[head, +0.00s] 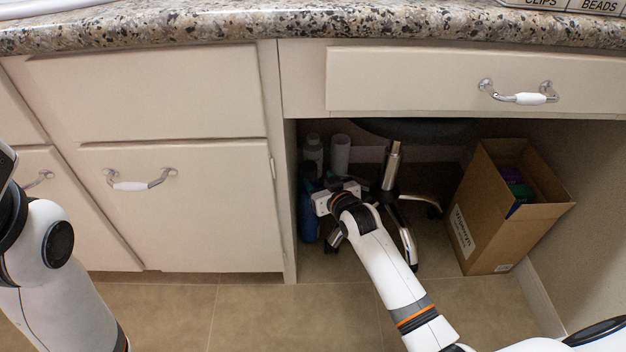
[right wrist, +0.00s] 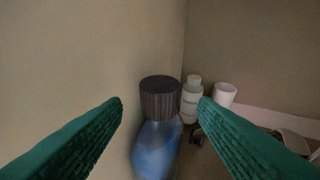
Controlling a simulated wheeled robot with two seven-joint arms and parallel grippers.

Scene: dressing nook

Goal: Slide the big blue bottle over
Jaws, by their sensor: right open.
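The big blue bottle (head: 309,224) stands on the floor at the left side of the open space under the counter, close to the cabinet wall. In the right wrist view its blue body (right wrist: 156,150) and dark ribbed cap (right wrist: 159,98) show between and beyond my green fingers. My right gripper (head: 325,193) reaches into the space and hides part of the bottle in the head view. Its fingers (right wrist: 160,106) are spread wide, with nothing held between them. I cannot tell if a finger touches the bottle. My left arm shows at the left edge; its gripper is out of view.
A white bottle (head: 313,148) and a white cylinder (head: 340,153) stand behind the blue bottle. A chrome chair base (head: 391,168) stands just right of my gripper. A cardboard box (head: 480,228) stands at the right. The counter (head: 240,28) and drawer overhang the space.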

